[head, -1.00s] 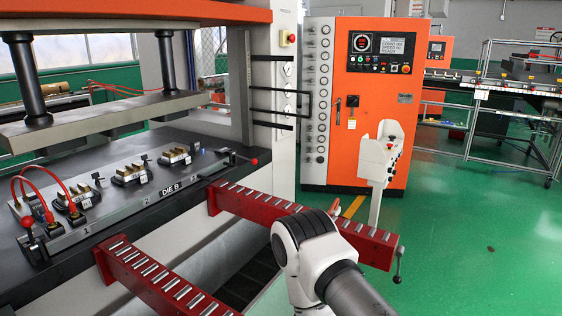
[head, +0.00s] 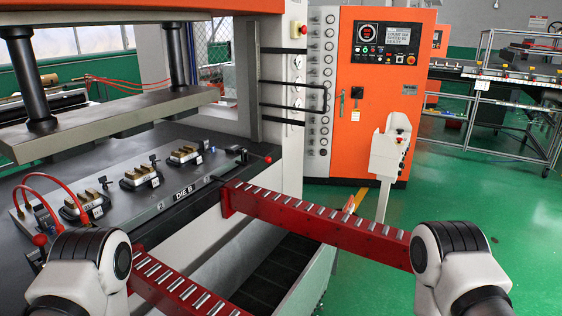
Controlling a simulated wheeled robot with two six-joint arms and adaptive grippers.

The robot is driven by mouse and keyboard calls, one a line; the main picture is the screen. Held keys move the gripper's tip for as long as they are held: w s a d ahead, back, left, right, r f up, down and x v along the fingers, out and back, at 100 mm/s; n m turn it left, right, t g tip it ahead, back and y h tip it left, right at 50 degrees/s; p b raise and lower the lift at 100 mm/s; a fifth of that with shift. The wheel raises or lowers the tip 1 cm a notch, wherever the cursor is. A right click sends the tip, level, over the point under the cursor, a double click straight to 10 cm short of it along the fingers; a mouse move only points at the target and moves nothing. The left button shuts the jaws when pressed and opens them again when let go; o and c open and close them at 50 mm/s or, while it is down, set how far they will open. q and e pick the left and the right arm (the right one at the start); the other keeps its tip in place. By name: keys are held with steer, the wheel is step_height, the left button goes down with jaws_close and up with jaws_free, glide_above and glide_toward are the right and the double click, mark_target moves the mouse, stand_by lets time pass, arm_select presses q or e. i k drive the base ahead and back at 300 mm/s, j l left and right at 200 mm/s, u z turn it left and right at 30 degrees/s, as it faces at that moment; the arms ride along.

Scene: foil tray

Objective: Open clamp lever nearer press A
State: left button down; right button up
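Two clamp levers with red knobs show at the ends of the die plate (head: 128,222) marked DIE B. The right clamp lever (head: 256,156) lies nearly flat at the plate's far right corner, its knob toward the right. The left clamp lever (head: 40,240) is at the near left end, mostly hidden behind my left arm; its knob shows. No label for press A is readable, so I cannot tell which lever is nearer it. Only rounded arm joints show at the bottom left and bottom right. Neither gripper is in view.
Two red roller arms (head: 310,222) (head: 170,285) stick out from the press bed. The upper platen (head: 110,120) hangs above the die. Red hoses (head: 45,180) curve at the left. An orange control cabinet (head: 370,130) and white pedestal (head: 390,150) stand behind. Green floor at right is clear.

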mark_target(268, 160)
steer(key=z, duration=1.3)
steer(key=i+l, duration=0.1)
steer(key=l, duration=0.3)
steer(key=l+u, duration=0.1)
steer(key=l, duration=0.3)
steer(key=i+l+z, duration=0.1)
steer(key=i+l, duration=0.85)
steer(key=i+u, duration=0.1)
steer(key=i, duration=0.5)
steer(key=i+l+u, duration=0.15)
steer(key=i, duration=0.45)
steer(key=i+u, duration=0.1)
steer(key=i, duration=0.45)
steer(key=i+j+u, duration=0.1)
steer(key=i+u, duration=0.95)
steer(key=u, duration=0.2)
steer(key=i+l+u, duration=0.25)
steer(key=u, duration=0.15)
steer(key=i+j+u, duration=0.15)
steer(key=i+u, duration=0.25)
steer(key=i, duration=0.25)
steer(key=i+u, duration=0.35)
steer(key=i, duration=0.45)
